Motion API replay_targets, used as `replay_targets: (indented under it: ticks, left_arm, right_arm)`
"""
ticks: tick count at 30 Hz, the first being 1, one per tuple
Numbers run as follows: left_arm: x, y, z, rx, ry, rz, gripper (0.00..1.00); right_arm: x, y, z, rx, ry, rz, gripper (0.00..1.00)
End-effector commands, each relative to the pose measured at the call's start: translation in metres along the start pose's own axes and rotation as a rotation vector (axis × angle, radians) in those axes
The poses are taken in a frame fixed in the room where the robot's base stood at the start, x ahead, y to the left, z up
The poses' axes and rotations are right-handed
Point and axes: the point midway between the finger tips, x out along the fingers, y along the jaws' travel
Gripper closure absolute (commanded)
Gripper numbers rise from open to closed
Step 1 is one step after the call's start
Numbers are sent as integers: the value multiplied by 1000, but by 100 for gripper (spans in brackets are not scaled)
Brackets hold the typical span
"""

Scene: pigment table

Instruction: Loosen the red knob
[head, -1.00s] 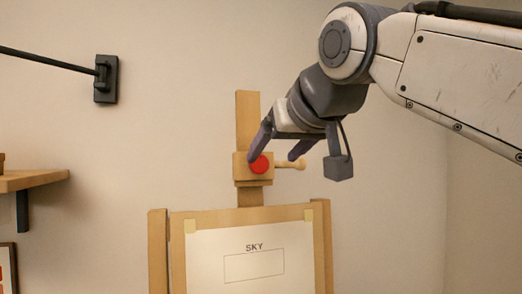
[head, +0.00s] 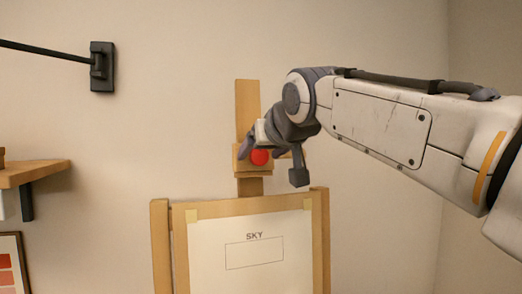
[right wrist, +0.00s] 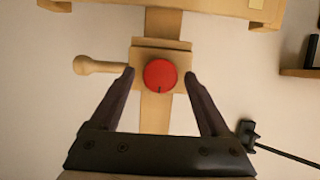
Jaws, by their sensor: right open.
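The red knob (head: 260,157) is a round disc on the wooden block (head: 238,164) of the easel's upright post (head: 247,105). My right gripper (head: 261,151) is at the block, its open fingers on either side of the knob. In the right wrist view, the knob (right wrist: 160,74) shows a dark mark near its rim and lies between the two fingertips (right wrist: 159,75), with a gap on each side. Nothing is held. I cannot tell how deep the fingertips reach beside the knob. My left gripper is not in view.
A wooden peg handle (right wrist: 98,66) sticks out from the block's side, close to one fingertip. Below stands the easel board with a sheet (head: 207,255) marked SKY. A wooden shelf (head: 35,173) and a black wall bracket (head: 103,67) are at the left.

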Motion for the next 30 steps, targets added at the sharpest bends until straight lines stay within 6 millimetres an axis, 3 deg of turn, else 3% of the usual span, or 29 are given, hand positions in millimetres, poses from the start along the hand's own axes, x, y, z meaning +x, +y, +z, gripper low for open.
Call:
replay_targets:
  ticks: [4, 10, 11, 20, 30]
  left_arm:
    - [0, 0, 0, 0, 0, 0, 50]
    - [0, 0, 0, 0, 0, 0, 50]
    - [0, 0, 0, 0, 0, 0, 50]
    - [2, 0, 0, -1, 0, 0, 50]
    - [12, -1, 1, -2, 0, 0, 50]
  right_arm:
    - [0, 0, 0, 0, 0, 0, 20]
    - [0, 0, 0, 0, 0, 0, 97]
    - [0, 0, 0, 0, 0, 0, 100]
    - [0, 1, 0, 38, 1, -10, 100]
    - [0, 4, 1, 253, 3, -72, 100]
